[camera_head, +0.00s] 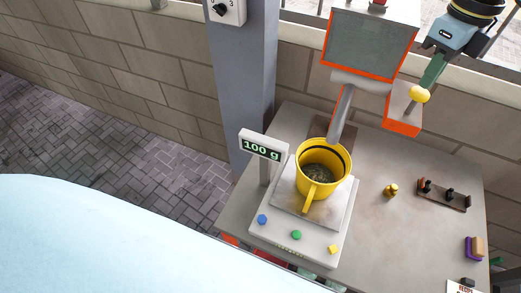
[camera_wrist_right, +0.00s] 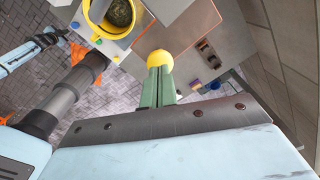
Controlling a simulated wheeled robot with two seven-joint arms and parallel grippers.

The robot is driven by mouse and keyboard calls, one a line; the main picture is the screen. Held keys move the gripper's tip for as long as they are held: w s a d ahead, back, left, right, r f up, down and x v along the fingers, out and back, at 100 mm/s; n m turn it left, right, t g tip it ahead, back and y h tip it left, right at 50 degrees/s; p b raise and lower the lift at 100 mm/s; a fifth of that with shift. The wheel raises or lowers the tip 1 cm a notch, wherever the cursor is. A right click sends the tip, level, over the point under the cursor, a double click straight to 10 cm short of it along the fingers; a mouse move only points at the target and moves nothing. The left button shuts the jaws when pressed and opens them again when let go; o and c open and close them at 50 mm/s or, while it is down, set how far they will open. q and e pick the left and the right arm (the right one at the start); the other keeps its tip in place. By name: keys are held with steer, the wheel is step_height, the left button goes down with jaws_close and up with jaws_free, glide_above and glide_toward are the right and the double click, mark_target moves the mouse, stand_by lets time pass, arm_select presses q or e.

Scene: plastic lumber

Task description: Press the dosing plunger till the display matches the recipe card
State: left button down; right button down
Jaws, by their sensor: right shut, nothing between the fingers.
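The plunger's yellow ball knob (camera_head: 419,94) sits at the orange-edged side box of the dispenser (camera_head: 370,45). It also shows in the right wrist view (camera_wrist_right: 160,62). My right gripper (camera_head: 427,82) has its green fingers shut and empty, with the tips right at the knob; I cannot tell whether they touch. Below the spout, a yellow mug (camera_head: 311,150) with dark contents stands upright on the scale (camera_head: 262,222). The scale's display (camera_head: 262,149) reads 100 g. A recipe card (camera_head: 463,287) is cut off at the bottom right, its amount unreadable.
On the grey table (camera_head: 400,225) are a small brass piece (camera_head: 391,190), a rack with dark pegs (camera_head: 443,195) and a purple-and-tan block (camera_head: 474,248). A grey post (camera_head: 240,85) and a block wall stand behind. The table right of the scale is mostly clear.

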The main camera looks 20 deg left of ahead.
mark_target(421, 91)
steer(key=shift+f+b, duration=1.05)
steer(key=shift+f, duration=0.55)
steer(key=shift+r, duration=0.1)
steer(key=shift+r+p, duration=1.8)
steer(key=shift+r, duration=1.05)
steer(key=shift+f, duration=0.1)
